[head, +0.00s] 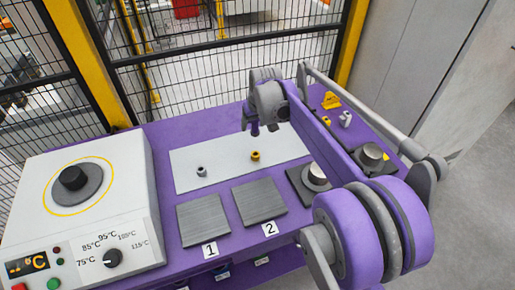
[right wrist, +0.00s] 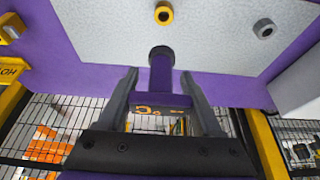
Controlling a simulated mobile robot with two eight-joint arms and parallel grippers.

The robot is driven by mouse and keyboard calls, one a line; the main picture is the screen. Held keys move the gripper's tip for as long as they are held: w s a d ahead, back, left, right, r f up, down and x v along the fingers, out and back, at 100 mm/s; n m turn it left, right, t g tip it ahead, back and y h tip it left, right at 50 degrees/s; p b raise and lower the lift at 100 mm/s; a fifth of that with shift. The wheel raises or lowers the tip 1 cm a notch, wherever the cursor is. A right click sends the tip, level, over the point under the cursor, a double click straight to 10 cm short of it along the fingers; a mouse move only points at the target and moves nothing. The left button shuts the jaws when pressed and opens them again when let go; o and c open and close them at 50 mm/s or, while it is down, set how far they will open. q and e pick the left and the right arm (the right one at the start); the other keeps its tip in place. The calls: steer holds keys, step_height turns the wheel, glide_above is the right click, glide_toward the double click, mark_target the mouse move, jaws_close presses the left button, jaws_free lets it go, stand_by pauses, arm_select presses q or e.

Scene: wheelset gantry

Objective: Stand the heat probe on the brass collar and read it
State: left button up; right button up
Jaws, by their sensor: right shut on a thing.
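The brass collar (head: 255,156) stands on a pale plate, right of a grey collar (head: 201,170). In the right wrist view the brass collar (right wrist: 163,14) is at the top, beyond the probe's tip, and the grey collar (right wrist: 264,28) is to its right. My right gripper (right wrist: 160,88) is shut on the heat probe (right wrist: 160,78), a purple piece with a dark round end and an orange display marked with a C. In the head view my right gripper (head: 251,118) is above the plate's back edge, behind the brass collar and apart from it. My left gripper is out of view.
The pale plate (head: 222,160) lies on a purple bench. A white heater box (head: 100,195) with a knob and temperature dial is at left. Pads 1 (head: 203,220) and 2 (head: 259,201) are in front. Metal cylinders and a yellow sign (head: 331,101) stand right. A mesh fence is behind.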

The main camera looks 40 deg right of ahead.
step_height(320, 180, down, 10)
steer(key=shift+r+b, duration=0.15)
steer(key=shift+b, duration=0.35)
steer(key=shift+f, duration=0.2)
steer(key=o, duration=1.4)
steer(key=shift+r, duration=0.15)
